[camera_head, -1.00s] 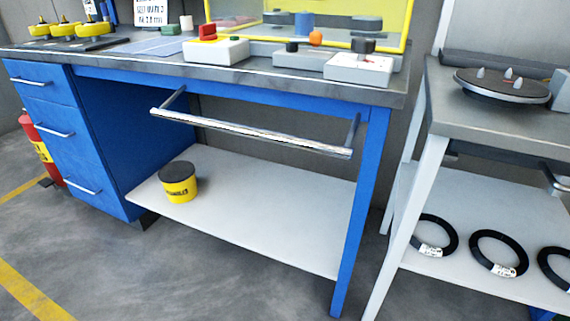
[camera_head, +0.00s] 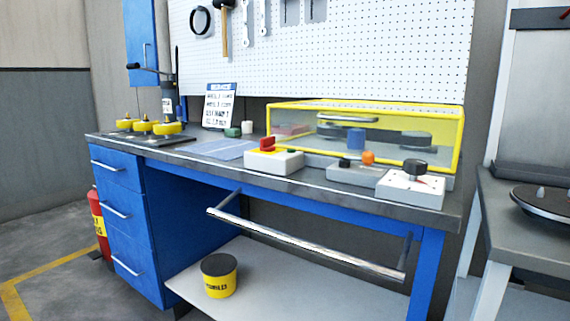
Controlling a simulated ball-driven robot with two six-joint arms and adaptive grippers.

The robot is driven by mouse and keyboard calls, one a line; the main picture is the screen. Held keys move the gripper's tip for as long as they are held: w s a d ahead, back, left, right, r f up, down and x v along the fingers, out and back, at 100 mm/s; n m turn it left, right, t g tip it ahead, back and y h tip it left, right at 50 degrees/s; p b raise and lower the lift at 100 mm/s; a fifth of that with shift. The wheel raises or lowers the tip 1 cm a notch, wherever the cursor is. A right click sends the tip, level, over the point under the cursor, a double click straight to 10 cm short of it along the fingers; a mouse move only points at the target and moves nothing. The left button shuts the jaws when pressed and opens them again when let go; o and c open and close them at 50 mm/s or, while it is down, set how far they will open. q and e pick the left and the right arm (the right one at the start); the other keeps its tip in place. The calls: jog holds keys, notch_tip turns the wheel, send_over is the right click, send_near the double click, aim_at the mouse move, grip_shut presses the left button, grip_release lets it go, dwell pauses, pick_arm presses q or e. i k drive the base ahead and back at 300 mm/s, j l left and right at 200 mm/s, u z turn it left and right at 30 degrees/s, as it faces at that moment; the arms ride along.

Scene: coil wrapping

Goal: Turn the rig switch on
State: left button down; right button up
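On the blue workbench's grey top (camera_head: 325,193) stand several control boxes in front of a yellow-framed clear guard (camera_head: 462,125). A white box (camera_head: 262,162) at left carries a red rotary knob (camera_head: 267,145) and a small green button (camera_head: 291,151). A grey box (camera_head: 352,177) in the middle carries a black knob (camera_head: 344,162) and an orange knob (camera_head: 368,157). A white box (camera_head: 408,190) at right carries a black rotary knob (camera_head: 416,167) above red markings. No label shows which one is the rig switch. Neither gripper is in view.
A chrome rail (camera_head: 300,243) runs along the bench front. A yellow tub (camera_head: 220,279) stands on the white lower shelf (camera_head: 262,255). Yellow rollers (camera_head: 145,128) sit at the bench's left end. A second grey table (camera_head: 493,200) stands at right. The floor at left is open.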

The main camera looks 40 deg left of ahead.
aim_at(267, 144)
jog(key=j+u, duration=0.1)
jog(key=u, duration=0.25)
jog(key=j+u, duration=0.1)
jog(key=u, duration=0.65)
jog(key=i+j, duration=0.05)
